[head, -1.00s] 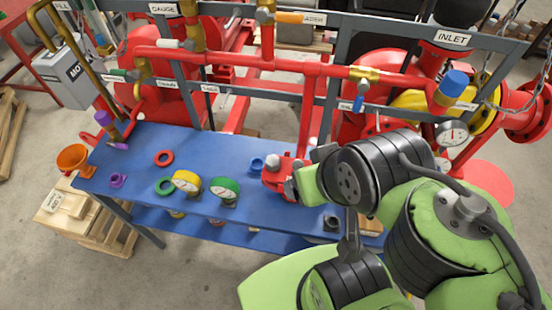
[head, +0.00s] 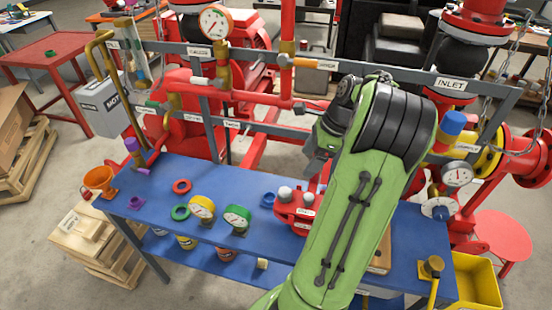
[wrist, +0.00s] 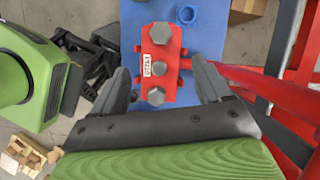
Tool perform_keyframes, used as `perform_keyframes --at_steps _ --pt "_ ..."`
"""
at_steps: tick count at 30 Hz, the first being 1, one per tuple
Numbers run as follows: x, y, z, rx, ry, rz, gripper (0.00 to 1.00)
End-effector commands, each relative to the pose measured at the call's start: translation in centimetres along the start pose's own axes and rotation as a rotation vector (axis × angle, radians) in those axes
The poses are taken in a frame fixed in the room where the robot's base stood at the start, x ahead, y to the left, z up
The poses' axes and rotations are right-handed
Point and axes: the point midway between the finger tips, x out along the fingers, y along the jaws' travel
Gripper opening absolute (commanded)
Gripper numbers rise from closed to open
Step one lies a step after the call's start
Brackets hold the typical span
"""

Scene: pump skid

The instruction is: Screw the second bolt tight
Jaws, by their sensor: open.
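The red block (head: 298,211) with a white label stands on the blue bench. In the wrist view the block (wrist: 171,50) carries three grey hex bolts in a row: a top bolt (wrist: 161,33), a middle bolt (wrist: 159,69) that looks smaller, and a bottom bolt (wrist: 156,96). In the head view two pale bolt heads show; my arm hides part of the block. My gripper (wrist: 160,68) is open and empty, its fingers apart on either side of the lower two bolts in the picture. In the head view my gripper (head: 319,160) hangs above the block, partly hidden.
A blue ring-like part (wrist: 186,14) lies beyond the block. A grey frame rail (head: 250,128) and red pipes stand close behind.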

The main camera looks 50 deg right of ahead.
Motion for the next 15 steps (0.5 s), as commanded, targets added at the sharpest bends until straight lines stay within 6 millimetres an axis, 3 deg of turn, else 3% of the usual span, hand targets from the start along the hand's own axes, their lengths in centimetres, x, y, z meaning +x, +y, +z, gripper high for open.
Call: perform_keyframes --at_steps 5,15 --pt "1.3 -0.2 -0.7 0.038 -0.012 -0.002 0.77" --pt "9.0 -0.1 -0.6 0.035 -0.010 0.002 0.77"
